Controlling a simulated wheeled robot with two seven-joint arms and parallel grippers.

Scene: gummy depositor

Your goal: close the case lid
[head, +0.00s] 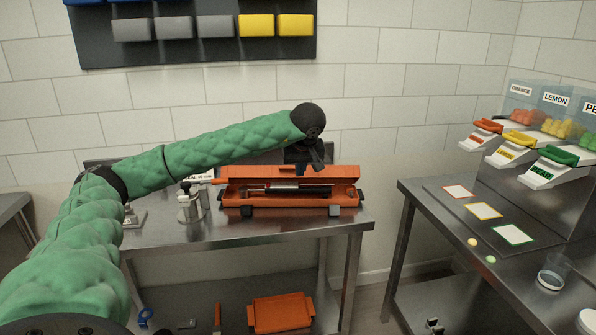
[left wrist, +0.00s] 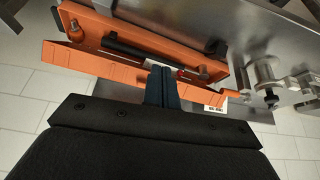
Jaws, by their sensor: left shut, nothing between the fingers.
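The orange case (head: 340,201) lies on the steel table against the back wall, and its lid (head: 344,172) stands raised along the rear side. Dark rod-like tools (head: 290,187) lie inside the case. My left gripper (head: 314,166) is shut and empty, at the top edge of the lid, right of its middle. In the left wrist view, the shut fingers (left wrist: 160,88) overlap the long orange lid (left wrist: 95,68), with the open case (left wrist: 150,40) beyond. I cannot tell whether they touch the lid. My right gripper is in neither view.
A metal pot-like device (head: 190,203) stands left of the case. An orange tray (head: 281,312) is on the lower shelf. On the right table (head: 440,215) are candy dispensers (head: 545,168), colour-framed cards (head: 484,210) and a clear cup (head: 551,277). The floor between the tables is clear.

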